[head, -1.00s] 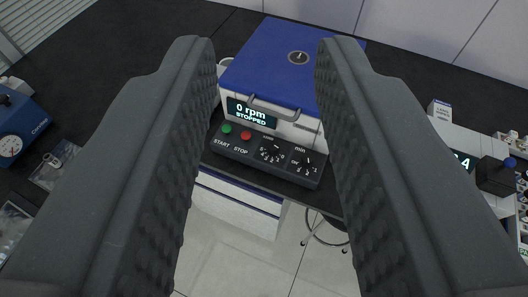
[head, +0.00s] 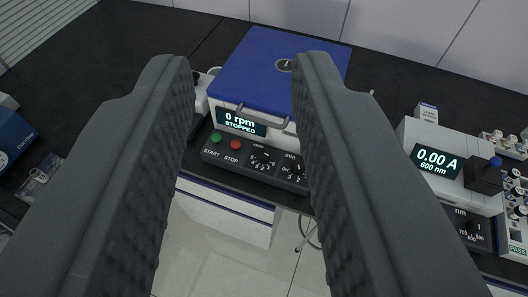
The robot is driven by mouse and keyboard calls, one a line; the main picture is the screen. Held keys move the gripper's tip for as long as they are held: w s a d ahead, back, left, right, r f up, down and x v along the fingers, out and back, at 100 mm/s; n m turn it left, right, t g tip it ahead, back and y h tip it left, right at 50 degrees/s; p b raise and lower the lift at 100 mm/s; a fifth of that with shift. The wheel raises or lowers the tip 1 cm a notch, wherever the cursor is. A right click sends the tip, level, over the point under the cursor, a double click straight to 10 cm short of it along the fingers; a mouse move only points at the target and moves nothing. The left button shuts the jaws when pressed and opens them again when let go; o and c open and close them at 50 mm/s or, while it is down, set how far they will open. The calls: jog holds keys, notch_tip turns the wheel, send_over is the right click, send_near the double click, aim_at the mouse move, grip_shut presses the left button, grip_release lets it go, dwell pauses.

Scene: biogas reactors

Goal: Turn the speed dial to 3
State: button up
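The centrifuge (head: 280,72) has a blue lid and a white body, and stands on the black bench. Its display (head: 240,122) reads "0 rpm STOPPED". The front panel has a green START button (head: 216,138), a red STOP button (head: 236,145) and two black dials. The left dial (head: 262,160) has a label and numbers too small to read. The right dial (head: 296,173), marked "min", is partly covered by my right finger. My gripper (head: 243,65) is open and empty, its two fingers framing the centrifuge and apart from it.
A spectrophotometer (head: 436,160) reading "0.00 A 600 nm" stands at right. Beside it is a rack of vials (head: 516,190). A blue device (head: 12,135) and a clear bag (head: 40,178) lie at left. The bench behind the centrifuge is clear.

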jog(key=o, duration=0.5)
jog(key=shift+w+f, duration=0.1)
jog(key=w+d+f+n, duration=0.1)
jog(key=w+d+f, duration=0.35)
jog(key=f, duration=0.45)
jog(key=w+d+f+b, duration=0.1)
jog(key=w+d+f, duration=0.4)
jog(key=f, duration=0.4)
jog(key=w+d+f+n, duration=0.1)
jog(key=w+d+f, duration=0.2)
jog(key=w+f, duration=0.5)
jog(key=n+t+y+b, duration=0.1)
jog(key=t+y, duration=0.1)
jog(key=y, duration=0.3)
send_near(266, 159)
jog(key=shift+b+x, duration=1)
jog(key=shift+x, duration=4)
jog(key=shift+r, duration=0.1)
jog(key=c, duration=1)
